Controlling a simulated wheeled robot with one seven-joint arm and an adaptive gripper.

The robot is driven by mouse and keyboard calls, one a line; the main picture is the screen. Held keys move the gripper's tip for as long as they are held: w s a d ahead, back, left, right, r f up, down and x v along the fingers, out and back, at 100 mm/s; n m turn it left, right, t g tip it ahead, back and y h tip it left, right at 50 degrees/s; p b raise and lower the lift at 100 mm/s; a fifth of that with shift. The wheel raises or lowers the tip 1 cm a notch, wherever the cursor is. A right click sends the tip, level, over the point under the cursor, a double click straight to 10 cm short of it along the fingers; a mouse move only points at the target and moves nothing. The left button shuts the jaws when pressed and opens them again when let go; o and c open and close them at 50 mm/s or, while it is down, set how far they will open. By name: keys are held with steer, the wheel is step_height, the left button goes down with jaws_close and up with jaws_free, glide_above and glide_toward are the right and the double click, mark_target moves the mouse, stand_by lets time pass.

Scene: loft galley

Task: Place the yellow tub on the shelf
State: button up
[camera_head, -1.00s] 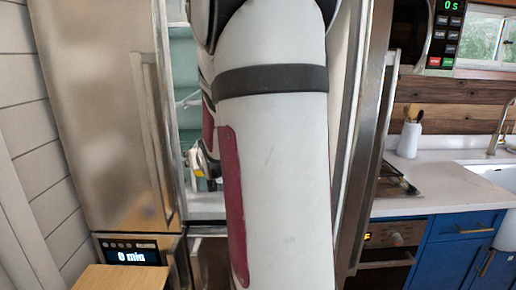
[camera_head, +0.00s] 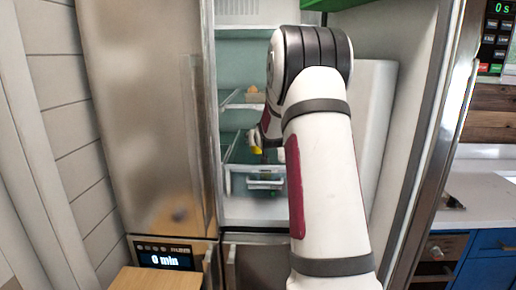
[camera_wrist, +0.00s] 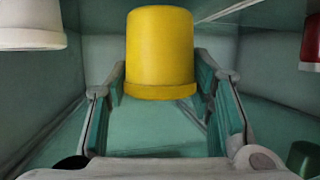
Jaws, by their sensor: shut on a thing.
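The yellow tub (camera_wrist: 160,48) is between the two fingers of my gripper (camera_wrist: 161,76) in the wrist view, and the gripper is shut on it. In the head view a small part of the yellow tub (camera_head: 257,150) shows inside the open fridge, left of my arm. A pale teal surface (camera_wrist: 155,132) lies beneath the tub in the wrist view; I cannot tell whether the tub touches it. A fridge shelf (camera_head: 240,105) with a small orange thing on it shows above the tub in the head view. My arm hides the right part of the fridge inside.
In the wrist view a white container (camera_wrist: 30,28) is at the upper left, a red and white one (camera_wrist: 312,42) at the right edge, and a green thing (camera_wrist: 303,158) at the lower right. A drawer (camera_head: 262,183) sits below.

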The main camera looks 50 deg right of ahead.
mark_target(257, 147)
steer(key=shift+w+f+p, duration=0.1)
steer(key=shift+f+p, duration=0.2)
steer(key=shift+f, duration=1.4)
steer(key=shift+f, duration=0.1)
steer(key=o, duration=1.4)
steer(key=shift+f, duration=0.1)
steer(key=shift+a+r, duration=0.1)
steer(key=shift+r, duration=0.2)
steer(key=v, duration=1.2)
steer(key=shift+f, duration=0.1)
